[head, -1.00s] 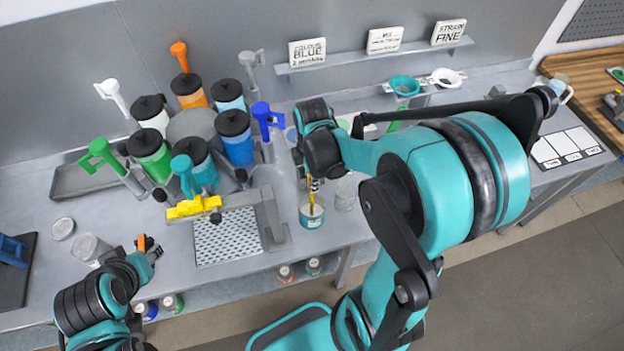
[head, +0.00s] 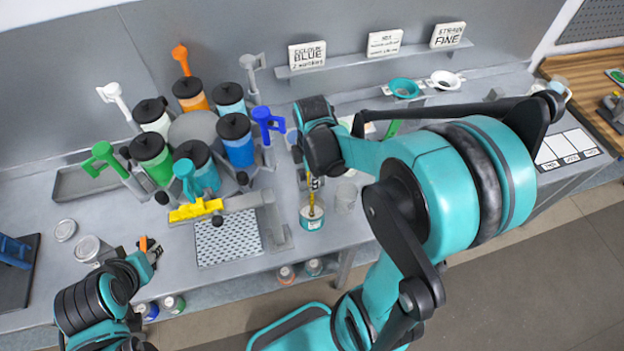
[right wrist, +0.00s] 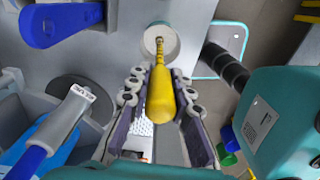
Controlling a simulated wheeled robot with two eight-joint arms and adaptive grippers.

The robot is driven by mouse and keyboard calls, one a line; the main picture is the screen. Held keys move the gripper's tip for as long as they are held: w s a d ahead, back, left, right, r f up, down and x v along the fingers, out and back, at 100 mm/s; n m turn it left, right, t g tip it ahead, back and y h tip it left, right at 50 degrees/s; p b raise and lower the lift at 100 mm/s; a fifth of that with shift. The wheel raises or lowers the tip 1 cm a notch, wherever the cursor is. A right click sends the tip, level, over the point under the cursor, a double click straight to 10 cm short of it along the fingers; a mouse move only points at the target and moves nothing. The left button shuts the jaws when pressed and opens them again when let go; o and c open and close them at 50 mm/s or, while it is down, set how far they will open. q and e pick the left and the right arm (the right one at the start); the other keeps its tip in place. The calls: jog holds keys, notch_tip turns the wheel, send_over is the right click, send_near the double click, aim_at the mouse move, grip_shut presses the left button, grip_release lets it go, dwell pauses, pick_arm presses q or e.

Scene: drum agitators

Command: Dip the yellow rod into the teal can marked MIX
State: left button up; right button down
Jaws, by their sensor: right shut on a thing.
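The teal can (head: 312,224) with a pale label stands upright near the bench's front edge; its pale round top also shows in the right wrist view (right wrist: 172,34). The yellow rod (right wrist: 160,92) is held between the fingers of my right gripper (right wrist: 160,110), its thin end over the can's opening. In the head view the rod (head: 312,201) points down at the can, nearly upright. I cannot tell whether its tip is inside. My right gripper (head: 315,181) is above the can, partly hidden by its own arm. My left gripper (head: 150,250) is low at the left, away from the can; its jaw opening is unclear.
A clear cup (head: 346,196) stands close right of the can. A perforated drip tray (head: 228,238) and a yellow lever (head: 195,210) are to its left, before a carousel of coloured canisters (head: 237,140). Signs (head: 384,43) stand on the back shelf.

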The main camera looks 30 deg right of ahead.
notch_tip(320, 180, up, 12)
jog(key=p, duration=0.8)
